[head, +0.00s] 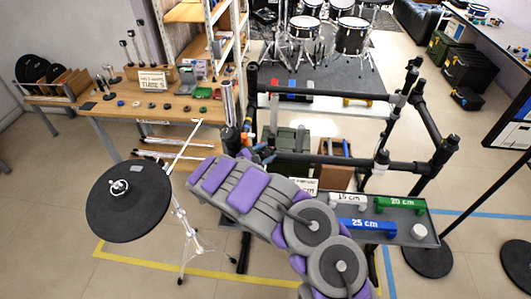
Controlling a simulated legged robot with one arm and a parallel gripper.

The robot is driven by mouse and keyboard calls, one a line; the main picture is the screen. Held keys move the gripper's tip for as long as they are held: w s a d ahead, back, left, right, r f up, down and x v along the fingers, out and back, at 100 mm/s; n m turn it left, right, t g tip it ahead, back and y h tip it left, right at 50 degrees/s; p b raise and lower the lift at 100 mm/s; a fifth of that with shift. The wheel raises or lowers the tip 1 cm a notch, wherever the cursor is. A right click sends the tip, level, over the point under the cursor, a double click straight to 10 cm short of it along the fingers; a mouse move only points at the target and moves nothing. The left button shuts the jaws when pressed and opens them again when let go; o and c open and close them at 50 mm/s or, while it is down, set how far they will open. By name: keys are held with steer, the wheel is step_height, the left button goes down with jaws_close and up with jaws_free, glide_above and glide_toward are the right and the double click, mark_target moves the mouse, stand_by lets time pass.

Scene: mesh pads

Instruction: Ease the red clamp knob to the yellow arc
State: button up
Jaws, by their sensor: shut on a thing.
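My grey and purple arm reaches from the bottom edge up and left across the middle of the head view. Just beyond that end, small orange (247,137) and blue (264,156) parts show beside a dark upright post. They are too small to tell what they are.
A round black pad (128,207) on a chrome stand is at the left. A black tubular rack (355,162) stands behind my arm. A grey tray (402,236) with white, blue and green blocks is at the right. A wooden bench (180,108) stands at the back left.

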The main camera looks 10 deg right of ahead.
mark_target(265, 155)
stand_by(0.3)
steer(key=o, duration=1)
steer(key=shift+a, duration=0.1)
steer(key=shift+c, duration=0.2)
steer(key=shift+r, duration=0.35)
steer(key=r, duration=0.1)
steer(key=s+r+p, duration=0.1)
steer(key=r, duration=0.1)
steer(key=shift+r, duration=0.1)
steer(key=s+r+p, duration=0.1)
steer(key=s+p, duration=0.2)
steer(key=s, duration=1.2)
